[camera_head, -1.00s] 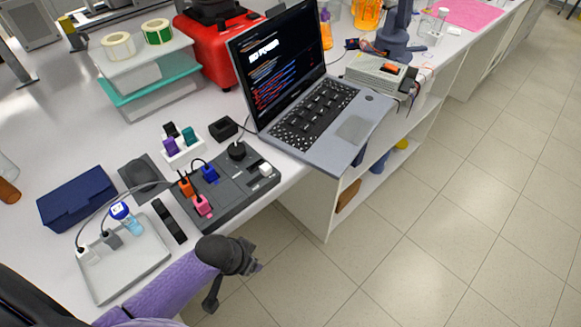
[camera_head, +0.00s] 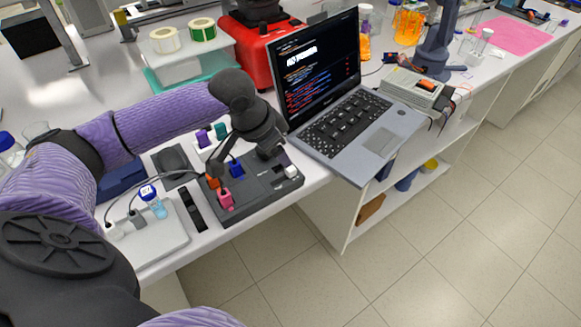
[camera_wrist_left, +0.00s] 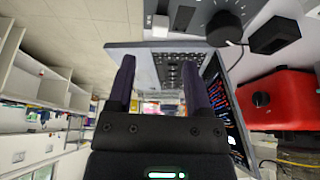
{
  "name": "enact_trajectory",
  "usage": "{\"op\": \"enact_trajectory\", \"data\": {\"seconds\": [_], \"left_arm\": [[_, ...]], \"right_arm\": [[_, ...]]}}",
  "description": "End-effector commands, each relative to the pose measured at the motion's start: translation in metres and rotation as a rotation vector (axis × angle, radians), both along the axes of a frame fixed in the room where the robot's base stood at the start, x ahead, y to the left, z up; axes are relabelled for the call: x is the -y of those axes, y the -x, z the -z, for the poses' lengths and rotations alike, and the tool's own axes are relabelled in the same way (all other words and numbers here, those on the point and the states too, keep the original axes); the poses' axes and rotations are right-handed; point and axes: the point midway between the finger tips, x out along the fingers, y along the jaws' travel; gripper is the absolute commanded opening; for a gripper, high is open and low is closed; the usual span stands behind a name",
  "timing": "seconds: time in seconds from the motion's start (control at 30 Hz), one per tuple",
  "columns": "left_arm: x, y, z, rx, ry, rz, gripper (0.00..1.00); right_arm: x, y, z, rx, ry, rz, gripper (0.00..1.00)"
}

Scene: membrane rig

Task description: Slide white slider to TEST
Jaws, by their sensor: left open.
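The dark grey rig panel (camera_head: 262,192) lies near the bench's front edge. A white block that looks like the white slider (camera_head: 291,171) sits at its right end; it also shows at the top of the left wrist view (camera_wrist_left: 160,27). Orange, pink and blue plugs stand at the panel's left. My left gripper (camera_head: 247,156) is above the panel, left of the white slider and apart from it. Its two fingers are spread with nothing between them in the left wrist view (camera_wrist_left: 157,62). I cannot read a TEST label. My right gripper is out of view.
The open laptop (camera_head: 340,130) stands just right of the panel. A grey tray (camera_head: 160,245) with plugs and a small bottle is at the left. The room in front of the bench edge is free.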

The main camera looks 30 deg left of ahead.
Motion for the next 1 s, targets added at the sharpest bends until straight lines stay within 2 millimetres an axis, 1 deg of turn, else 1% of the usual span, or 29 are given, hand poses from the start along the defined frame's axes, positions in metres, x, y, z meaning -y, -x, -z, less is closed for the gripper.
{"op": "enact_trajectory", "data": {"seconds": [0.03, 0.1, 0.23, 0.3, 0.4, 0.6, 0.63, 0.67, 0.7, 0.77, 0.8, 0.87, 0.9, 0.93, 1.0], "left_arm": [[0.002, -0.005, 0.017, -0.001, 0.003, 0.0, 0.65], [0.005, -0.011, 0.033, -0.002, 0.002, 0.0, 0.65], [0.008, -0.02, 0.055, -0.001, 0.0, 0.0, 0.65], [0.01, -0.023, 0.062, 0.0, 0.001, 0.001, 0.65], [0.011, -0.025, 0.066, 0.002, -0.001, 0.001, 0.65], [0.01, -0.025, 0.066, 0.002, -0.002, 0.002, 0.65], [0.01, -0.025, 0.066, 0.002, -0.002, 0.002, 0.63], [0.01, -0.025, 0.066, 0.002, -0.001, 0.001, 0.56], [0.01, -0.025, 0.066, 0.002, -0.001, 0.001, 0.48], [0.01, -0.025, 0.066, 0.001, -0.002, 0.001, 0.35], [0.01, -0.025, 0.066, 0.001, -0.002, 0.001, 0.27], [0.011, -0.025, 0.066, 0.001, -0.002, 0.001, 0.14], [0.01, -0.025, 0.066, 0.001, -0.002, 0.001, 0.05], [0.011, -0.025, 0.066, 0.001, -0.002, 0.001, 0.0], [0.01, -0.025, 0.066, 0.001, -0.002, 0.001, 0.0]], "right_arm": [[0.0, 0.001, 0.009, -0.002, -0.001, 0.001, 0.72], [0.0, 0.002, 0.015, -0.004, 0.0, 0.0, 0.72], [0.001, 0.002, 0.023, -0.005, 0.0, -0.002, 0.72], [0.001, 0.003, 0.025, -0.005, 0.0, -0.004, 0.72], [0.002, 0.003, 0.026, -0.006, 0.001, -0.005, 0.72], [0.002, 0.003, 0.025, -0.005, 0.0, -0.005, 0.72], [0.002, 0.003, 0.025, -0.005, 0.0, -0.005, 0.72], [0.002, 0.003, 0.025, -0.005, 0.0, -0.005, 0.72], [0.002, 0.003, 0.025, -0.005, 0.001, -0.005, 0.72], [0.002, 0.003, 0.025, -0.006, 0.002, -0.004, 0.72], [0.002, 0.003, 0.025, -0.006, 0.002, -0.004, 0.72], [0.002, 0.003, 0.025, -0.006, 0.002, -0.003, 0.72], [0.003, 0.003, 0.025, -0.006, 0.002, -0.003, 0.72], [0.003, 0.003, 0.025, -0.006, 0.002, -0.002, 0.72], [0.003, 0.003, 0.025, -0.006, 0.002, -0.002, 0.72]]}}
